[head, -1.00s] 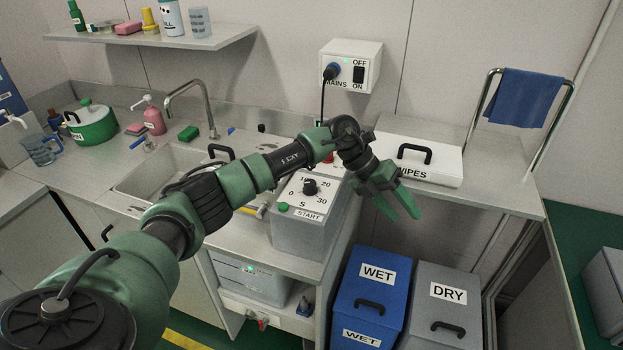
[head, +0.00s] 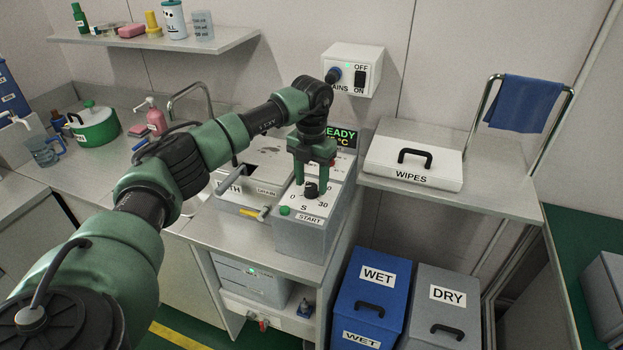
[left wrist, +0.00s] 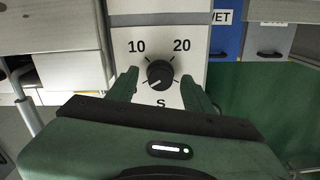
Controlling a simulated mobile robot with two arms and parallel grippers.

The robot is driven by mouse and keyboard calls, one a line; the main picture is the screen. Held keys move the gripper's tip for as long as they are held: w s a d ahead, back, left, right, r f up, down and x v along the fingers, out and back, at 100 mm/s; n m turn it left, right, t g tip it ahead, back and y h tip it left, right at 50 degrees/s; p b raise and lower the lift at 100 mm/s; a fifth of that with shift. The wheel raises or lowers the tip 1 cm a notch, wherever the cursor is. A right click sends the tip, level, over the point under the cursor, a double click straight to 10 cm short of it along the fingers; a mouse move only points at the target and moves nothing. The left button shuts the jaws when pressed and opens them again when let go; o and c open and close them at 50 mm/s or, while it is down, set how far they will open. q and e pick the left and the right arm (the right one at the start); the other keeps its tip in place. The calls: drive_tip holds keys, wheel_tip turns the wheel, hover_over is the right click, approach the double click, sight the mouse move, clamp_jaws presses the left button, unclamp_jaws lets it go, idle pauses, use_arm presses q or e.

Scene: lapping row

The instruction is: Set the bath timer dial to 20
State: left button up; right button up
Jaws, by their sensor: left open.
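The bath timer dial is a black knob (head: 311,189) on the white sloped face of a grey control box (head: 306,235). In the left wrist view the knob (left wrist: 160,74) sits below the numbers 10 and 20 and above an S. A pale mark on it points to the lower left, away from 20. My left gripper (head: 310,193) points down over the dial, with one open finger on each side of the knob. The left wrist view shows gaps between the fingers and the knob. The fingers hide the outer parts of the scale. My right gripper is not in view.
Behind my gripper a display (head: 341,138) reads READY. A bath lid (head: 262,172) is to the left, and a white wipes box (head: 413,162) sits on the right counter.

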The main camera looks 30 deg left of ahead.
use_arm(q)
drive_tip(key=shift+f, duration=0.25)
drive_tip(key=shift+c, duration=0.3)
clamp_jaws()
